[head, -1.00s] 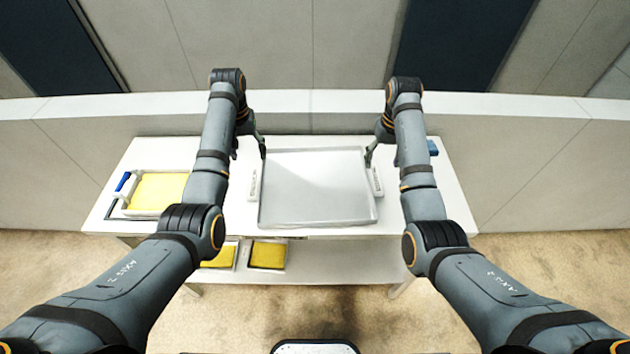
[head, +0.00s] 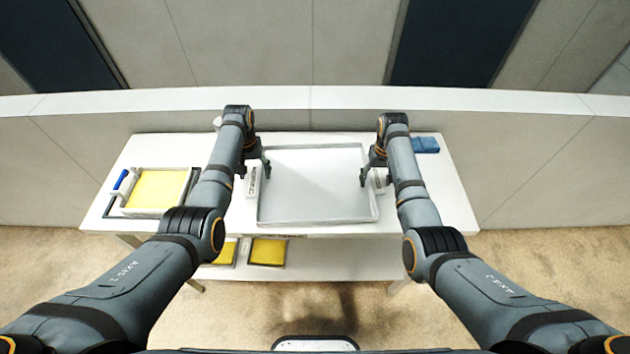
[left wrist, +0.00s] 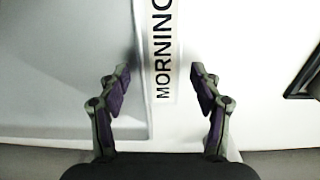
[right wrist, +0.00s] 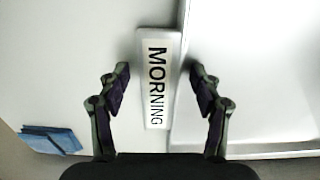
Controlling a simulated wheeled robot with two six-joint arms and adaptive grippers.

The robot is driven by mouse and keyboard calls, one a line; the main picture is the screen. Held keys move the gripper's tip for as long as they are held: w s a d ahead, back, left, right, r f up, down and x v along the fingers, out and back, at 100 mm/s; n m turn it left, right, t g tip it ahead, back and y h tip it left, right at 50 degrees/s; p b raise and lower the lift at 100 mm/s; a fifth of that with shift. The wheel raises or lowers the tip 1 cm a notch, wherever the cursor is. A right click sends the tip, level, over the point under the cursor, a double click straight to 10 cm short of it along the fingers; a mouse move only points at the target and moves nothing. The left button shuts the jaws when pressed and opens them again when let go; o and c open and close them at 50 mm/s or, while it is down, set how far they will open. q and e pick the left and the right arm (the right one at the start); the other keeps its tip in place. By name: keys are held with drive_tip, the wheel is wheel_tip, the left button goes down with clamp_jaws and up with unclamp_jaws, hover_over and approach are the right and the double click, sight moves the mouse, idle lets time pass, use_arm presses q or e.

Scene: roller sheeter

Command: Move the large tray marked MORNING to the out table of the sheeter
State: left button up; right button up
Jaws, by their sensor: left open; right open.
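The large tray (head: 315,185) lies flat on the white table, empty and pale grey with a raised rim. Each side has a white handle plate; the left one (head: 252,181) and the right one (head: 379,178) read MORNING in the wrist views (left wrist: 163,60) (right wrist: 156,85). My left gripper (head: 267,172) is open above the tray's left side, its fingers either side of the left plate in the left wrist view. My right gripper (head: 364,182) is open above the right side, its fingers either side of the right plate in the right wrist view. Neither holds anything.
A smaller tray with a yellow sheet (head: 157,189) and blue-handled item (head: 121,180) sits at the table's left. A folded blue cloth (head: 426,145) lies at the back right. Small yellow-filled trays (head: 268,251) rest on the lower shelf (head: 330,260). A low wall (head: 540,170) stands behind.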

use_arm(q)
drive_tip(key=shift+s+r, duration=0.1)
drive_tip(key=shift+c, duration=0.4)
use_arm(e)
drive_tip(key=shift+s+r, duration=0.1)
drive_tip(key=shift+c, duration=0.4)
use_arm(q)
drive_tip(key=shift+s, duration=0.1)
drive_tip(key=shift+c, duration=1.3)
use_arm(e)
drive_tip(key=shift+c, duration=1.3)
use_arm(q)
clamp_jaws()
use_arm(e)
clamp_jaws()
